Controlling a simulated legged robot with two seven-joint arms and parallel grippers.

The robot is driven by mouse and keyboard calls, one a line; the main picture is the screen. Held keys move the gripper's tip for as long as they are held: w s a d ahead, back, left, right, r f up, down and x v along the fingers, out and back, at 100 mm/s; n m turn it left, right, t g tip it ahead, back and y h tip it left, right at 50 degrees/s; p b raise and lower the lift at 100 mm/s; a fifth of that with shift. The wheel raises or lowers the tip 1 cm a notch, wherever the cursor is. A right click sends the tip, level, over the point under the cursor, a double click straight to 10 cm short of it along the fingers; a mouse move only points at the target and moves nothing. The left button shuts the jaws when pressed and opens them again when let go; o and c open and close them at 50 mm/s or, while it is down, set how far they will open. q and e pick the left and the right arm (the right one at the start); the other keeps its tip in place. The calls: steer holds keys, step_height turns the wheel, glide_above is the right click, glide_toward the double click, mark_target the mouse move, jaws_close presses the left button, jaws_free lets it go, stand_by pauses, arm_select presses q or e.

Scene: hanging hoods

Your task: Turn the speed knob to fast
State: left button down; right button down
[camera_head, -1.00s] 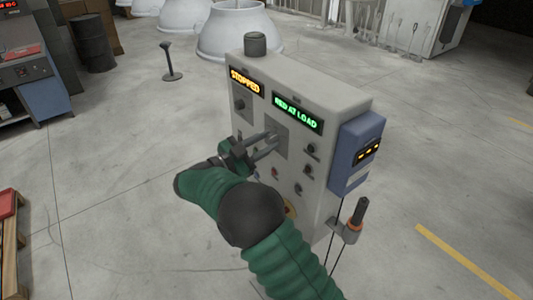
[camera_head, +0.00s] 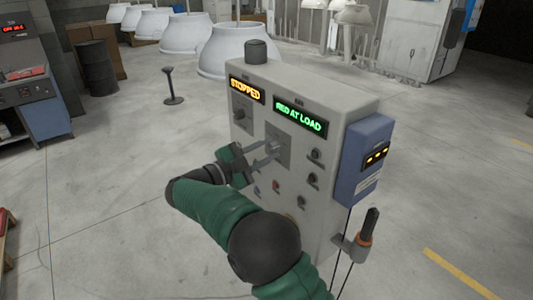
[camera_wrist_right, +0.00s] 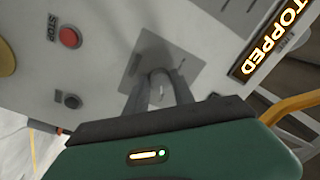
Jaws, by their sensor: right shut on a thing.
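The grey control box (camera_head: 352,98) stands in the middle of the head view. Its front has an orange "STOPPED" display (camera_head: 247,89) and a green display ending in "AT LOAD" (camera_head: 299,115). Below the green display is a square grey plate (camera_head: 285,158) with a knob (camera_head: 275,147) on it. My right gripper (camera_head: 269,151) reaches in from the lower left and is shut on this knob. In the right wrist view the two fingers (camera_wrist_right: 158,82) meet the plate, and they mostly hide the knob. No pointer or speed marks are readable. My left gripper is not in view.
Several small buttons and dials lie below and right of the plate, including a red STOP button (camera_wrist_right: 70,37). A blue side box (camera_head: 364,160) juts out on the right. Large white hoods (camera_head: 240,48) hang behind.

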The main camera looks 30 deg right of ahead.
steer(key=shift+a+f, duration=0.1)
steer(key=shift+f, duration=0.05)
steer(key=c, duration=1.3)
jaws_free()
steer(key=shift+o, duration=1.1)
steer(key=shift+a, duration=0.2)
steer(key=s+a+b, duration=0.1)
steer(key=a+b, duration=0.1)
steer(key=a, duration=1.5)
steer(key=shift+s+f, duration=0.3)
steer(key=shift+s, duration=0.05)
steer(key=shift+d, duration=0.15)
